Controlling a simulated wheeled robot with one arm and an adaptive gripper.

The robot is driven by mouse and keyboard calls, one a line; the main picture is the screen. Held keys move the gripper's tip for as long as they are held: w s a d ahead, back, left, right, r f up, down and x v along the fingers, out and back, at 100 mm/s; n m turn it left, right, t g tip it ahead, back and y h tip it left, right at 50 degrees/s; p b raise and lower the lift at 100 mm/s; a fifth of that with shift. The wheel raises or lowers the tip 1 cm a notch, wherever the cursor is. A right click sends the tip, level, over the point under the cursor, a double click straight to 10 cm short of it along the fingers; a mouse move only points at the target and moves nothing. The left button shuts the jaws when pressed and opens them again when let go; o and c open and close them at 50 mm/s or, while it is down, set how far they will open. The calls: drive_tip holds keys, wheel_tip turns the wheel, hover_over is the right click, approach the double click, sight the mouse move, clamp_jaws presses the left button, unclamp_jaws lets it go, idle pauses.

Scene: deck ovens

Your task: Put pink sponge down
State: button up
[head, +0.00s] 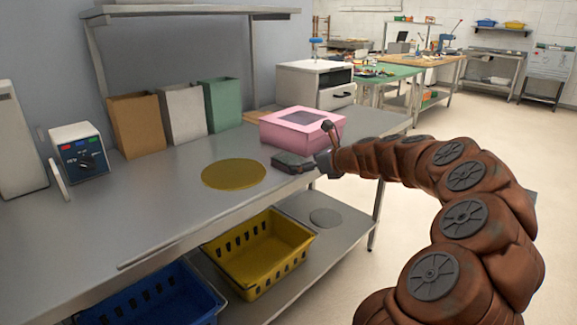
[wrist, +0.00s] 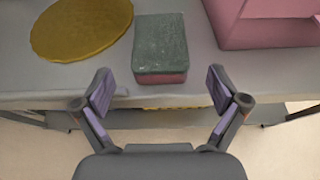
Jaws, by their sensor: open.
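The sponge (wrist: 160,48) lies on the steel worktop near its front edge. It has a dark green-grey top layer and a pink lower layer. In the head view the sponge (head: 290,161) sits just left of my gripper (head: 320,163). In the wrist view my gripper (wrist: 160,95) is open, its two fingers wide apart, with nothing between them. The sponge lies just beyond the fingertips, apart from both fingers.
A round gold board (head: 233,173) lies left of the sponge, and a pink box (head: 290,125) stands behind it. Paper bags (head: 137,124) line the wall. A yellow basket (head: 257,250) and a blue basket (head: 160,297) sit below. The worktop's front left is clear.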

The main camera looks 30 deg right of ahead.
sight(299, 162)
drive_tip(key=shift+b+x, duration=0.4)
drive_tip(key=shift+x, duration=2.15)
drive_tip(key=c, duration=0.9)
drive_tip(key=shift+o, duration=0.2)
drive_tip(key=shift+r, duration=0.1)
